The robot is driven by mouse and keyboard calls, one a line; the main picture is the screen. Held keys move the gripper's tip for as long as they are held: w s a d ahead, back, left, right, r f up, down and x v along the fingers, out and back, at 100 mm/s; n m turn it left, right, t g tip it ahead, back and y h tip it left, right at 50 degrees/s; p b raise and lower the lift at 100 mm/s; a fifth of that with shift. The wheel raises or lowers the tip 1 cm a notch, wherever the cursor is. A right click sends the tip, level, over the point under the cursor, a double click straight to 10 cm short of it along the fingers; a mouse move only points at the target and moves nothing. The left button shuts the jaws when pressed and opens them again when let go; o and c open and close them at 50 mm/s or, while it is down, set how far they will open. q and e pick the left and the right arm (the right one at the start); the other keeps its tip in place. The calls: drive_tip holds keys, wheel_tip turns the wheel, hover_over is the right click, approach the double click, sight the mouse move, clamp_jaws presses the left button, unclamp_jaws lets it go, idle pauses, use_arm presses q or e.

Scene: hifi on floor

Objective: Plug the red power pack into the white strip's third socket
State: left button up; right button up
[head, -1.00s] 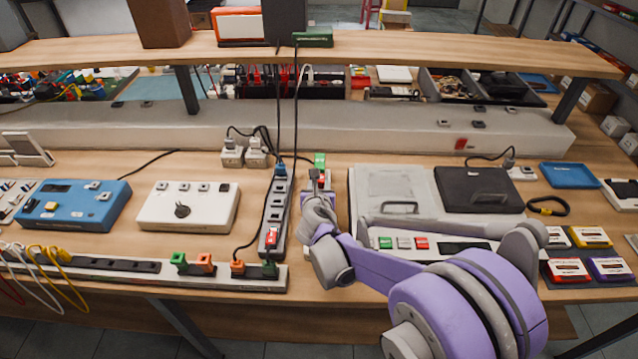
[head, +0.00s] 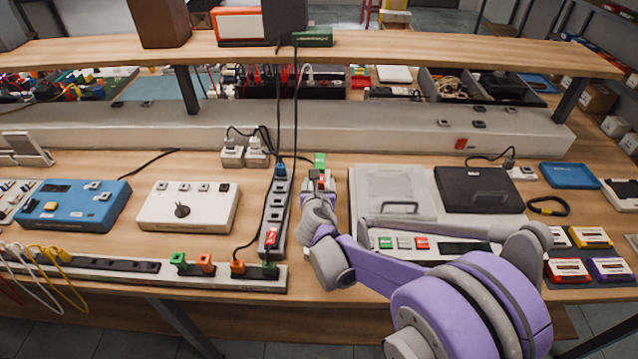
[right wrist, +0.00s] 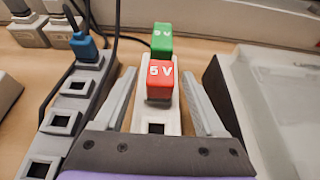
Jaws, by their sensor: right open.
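The red power pack (right wrist: 160,80), marked 5 V, stands upright on a narrow white strip (right wrist: 141,118). A square socket opening (right wrist: 156,128) shows in front of it. My right gripper (right wrist: 160,78) is open, with one finger on each side of the pack and strip and a visible gap on both sides. A green 9 V pack (right wrist: 162,38) stands just behind the red one. In the head view my right gripper (head: 319,184) is over this strip and hides most of it; the green pack (head: 320,159) shows beyond. My left gripper is out of view.
A grey-white socket strip (head: 283,205) with a blue plug (head: 281,170) and a red piece (head: 271,236) lies close left. A grey case (head: 380,182) lies close right. A front strip (head: 205,279) holds green and orange plugs. Black cables hang behind.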

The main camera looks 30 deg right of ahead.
drive_tip(key=p+v, duration=0.1)
drive_tip(key=v, duration=0.9)
drive_tip(key=shift+r, duration=0.15)
drive_tip(key=shift+s+a+r, duration=0.1)
drive_tip(key=shift+s+r, duration=0.1)
drive_tip(key=shift+r, duration=0.1)
wheel_tip(320, 180, up, 5)
drive_tip(key=p, duration=0.4)
drive_tip(key=shift+r+p, duration=0.2)
drive_tip(key=shift+p, duration=0.1)
